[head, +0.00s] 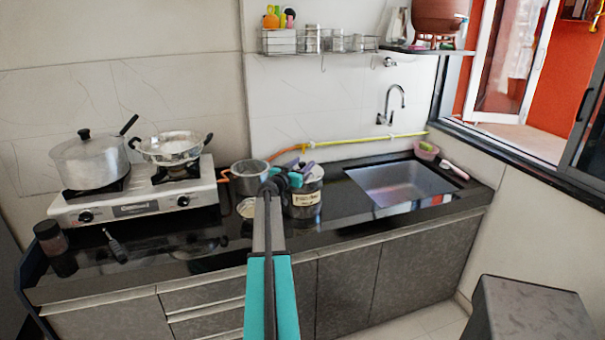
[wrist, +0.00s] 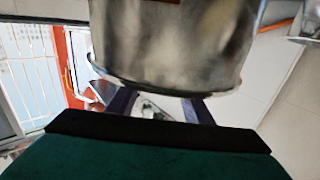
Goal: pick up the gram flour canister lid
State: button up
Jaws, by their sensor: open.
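The gram flour canister (head: 302,203) is a metal cylinder with a pale label, standing on the black counter left of the sink. Its lid (head: 316,174) is a silvery top, partly hidden by my gripper. My gripper (head: 300,166) is open at the canister's top, its two purple fingers apart. In the wrist view the canister (wrist: 175,40) appears upside down and fills the upper middle, its rim edge towards the fingers. The gripper (wrist: 158,106) shows there with its fingers spread just by that rim. I cannot tell whether they touch the lid.
A metal pot (head: 249,177) stands close left of the canister, with a small round dish (head: 246,208) in front. The stove (head: 135,199) holds a lidded pot (head: 90,161) and a pan (head: 171,147). The sink (head: 402,183) lies to the right. A yellow-orange hose (head: 340,140) runs behind.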

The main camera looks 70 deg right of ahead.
aim_at(303, 163)
jog(key=shift+c, duration=0.3)
grip_shut()
jog(key=shift+r, duration=0.15)
jog(key=shift+r+b, duration=0.75)
jog(key=shift+r, duration=0.7)
jog(key=shift+s+a+r, duration=0.15)
jog(key=shift+s+a, duration=0.1)
jog(key=s+a+r+b, duration=0.1)
jog(key=s+a+b, duration=0.3)
jog(key=s+a, duration=0.6)
jog(key=shift+a+r, duration=0.25)
jog(key=shift+a, duration=0.45)
